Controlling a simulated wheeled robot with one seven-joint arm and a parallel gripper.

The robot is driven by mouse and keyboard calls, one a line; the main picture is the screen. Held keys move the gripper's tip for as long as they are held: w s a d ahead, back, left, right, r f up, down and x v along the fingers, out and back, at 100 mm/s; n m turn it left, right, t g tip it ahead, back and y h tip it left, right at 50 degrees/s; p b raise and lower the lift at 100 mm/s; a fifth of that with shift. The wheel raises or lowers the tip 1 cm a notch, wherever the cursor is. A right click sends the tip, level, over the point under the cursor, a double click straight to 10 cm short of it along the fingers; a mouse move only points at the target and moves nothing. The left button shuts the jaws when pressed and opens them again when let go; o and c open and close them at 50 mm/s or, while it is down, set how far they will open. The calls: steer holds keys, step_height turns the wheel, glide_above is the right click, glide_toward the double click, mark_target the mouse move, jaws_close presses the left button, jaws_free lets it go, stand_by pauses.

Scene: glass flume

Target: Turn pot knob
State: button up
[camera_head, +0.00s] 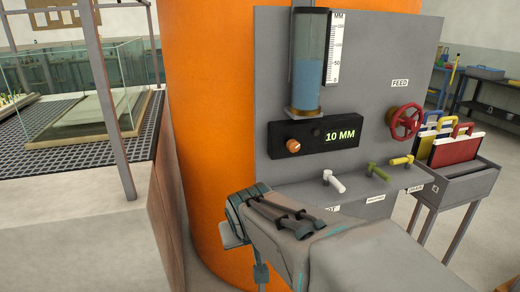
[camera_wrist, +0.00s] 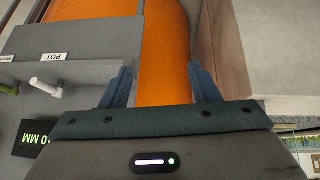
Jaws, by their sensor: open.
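The white tap-shaped knob (camera_head: 335,182) sits low on the grey panel, the leftmost of three handles. In the wrist view the white knob (camera_wrist: 47,87) is at the left, beside a label (camera_wrist: 54,57) reading POT; that picture looks upside down. In the head view the label is partly hidden by my arm. My gripper (camera_wrist: 160,78) is open and empty, with the orange cylinder behind the gap between its blue fingers. It is apart from the white knob, which lies outside the fingers.
The grey panel (camera_head: 270,80) also carries a display (camera_head: 340,135) reading 10 MM with an orange knob, a green handle (camera_head: 378,172), a yellow handle (camera_head: 401,161) and a red wheel (camera_head: 405,122). The large orange cylinder (camera_head: 205,110) stands at the panel's left. A bin (camera_head: 470,180) holds coloured boards.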

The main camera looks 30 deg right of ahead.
steer(key=w+d+r+m+t+h+b, duration=0.1)
steer(key=w+d+r+t+h, duration=0.2)
steer(key=d, duration=0.5)
steer(key=w+d+r+m+t+h+b, duration=0.1)
steer(key=w+d+t+b, duration=0.1)
steer(key=w+d, duration=0.35)
steer(key=n+t+y+b, duration=0.2)
steer(key=t+b, duration=0.1)
steer(key=t, duration=0.3)
glide_toward(295, 148)
steer(key=x, duration=1)
steer(key=shift+w+f, duration=0.1)
steer(key=shift+w, duration=0.05)
steer(key=shift+c, duration=0.4)
steer(key=c, duration=0.9)
